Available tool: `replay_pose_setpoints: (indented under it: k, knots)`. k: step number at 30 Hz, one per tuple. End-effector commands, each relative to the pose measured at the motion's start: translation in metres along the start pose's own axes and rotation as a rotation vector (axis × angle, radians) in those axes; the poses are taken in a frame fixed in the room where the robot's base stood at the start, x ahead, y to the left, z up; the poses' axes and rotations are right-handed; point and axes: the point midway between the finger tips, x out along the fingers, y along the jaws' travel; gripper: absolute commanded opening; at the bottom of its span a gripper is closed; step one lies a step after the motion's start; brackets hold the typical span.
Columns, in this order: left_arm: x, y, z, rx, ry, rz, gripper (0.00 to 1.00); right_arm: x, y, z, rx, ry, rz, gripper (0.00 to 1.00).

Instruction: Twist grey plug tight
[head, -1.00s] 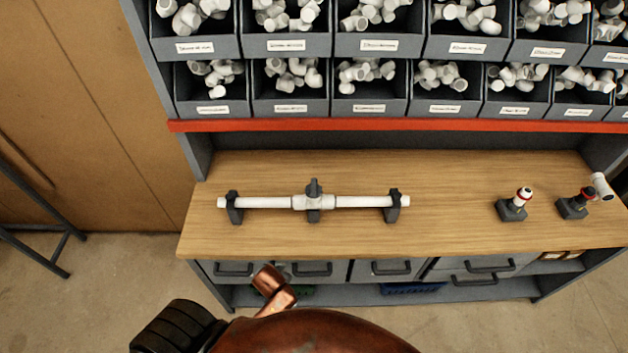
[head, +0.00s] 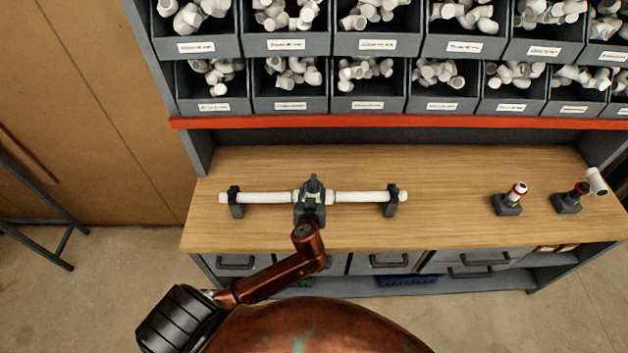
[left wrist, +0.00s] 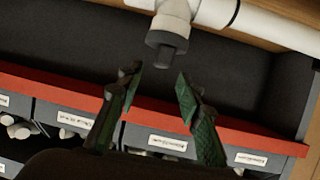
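A white pipe (head: 362,197) with a tee in its middle lies across two dark clamps on the wooden bench. The grey plug (head: 313,182) stands up from the tee in the head view. In the left wrist view the plug (left wrist: 167,50) sits in the tee's white collar (left wrist: 171,22), its dark end facing my gripper. My left gripper (head: 311,196) is over the tee in the head view and hides part of it. In the left wrist view my left gripper (left wrist: 160,74) is open, its fingers apart and empty, the plug lying just beyond the fingertips. My right gripper is not in view.
Bins of white fittings (head: 291,92) stand behind the bench above a red rail (head: 400,123). Two small dark stands with fittings (head: 508,204) (head: 567,202) are at the right. The bench (head: 450,175) between them and the pipe is clear.

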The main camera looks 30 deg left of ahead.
Motion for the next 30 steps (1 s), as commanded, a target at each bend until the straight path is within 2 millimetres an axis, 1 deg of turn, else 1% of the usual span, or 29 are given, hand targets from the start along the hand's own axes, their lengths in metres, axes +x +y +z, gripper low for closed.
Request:
replay_pose_setpoints:
  k: [6, 9, 12, 16, 24, 30]
  knots:
    - [0.035, -0.002, -0.002, 0.006, 0.000, -0.004, 0.33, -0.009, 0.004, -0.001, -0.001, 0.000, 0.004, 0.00]
    - [0.050, -0.001, -0.002, 0.004, -0.001, -0.003, 0.33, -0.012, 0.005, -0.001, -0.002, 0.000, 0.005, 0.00]
    - [0.060, -0.001, 0.000, 0.004, -0.002, -0.002, 0.33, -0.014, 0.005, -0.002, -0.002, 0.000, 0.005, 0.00]
    - [0.066, -0.001, 0.000, 0.002, -0.003, -0.002, 0.33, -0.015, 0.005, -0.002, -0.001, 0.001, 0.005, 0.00]
    - [0.067, -0.002, 0.001, 0.001, -0.004, -0.002, 0.33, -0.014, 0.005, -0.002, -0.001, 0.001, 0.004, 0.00]
    - [0.067, -0.002, 0.001, 0.001, -0.004, -0.002, 0.19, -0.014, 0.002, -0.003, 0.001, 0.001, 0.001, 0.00]
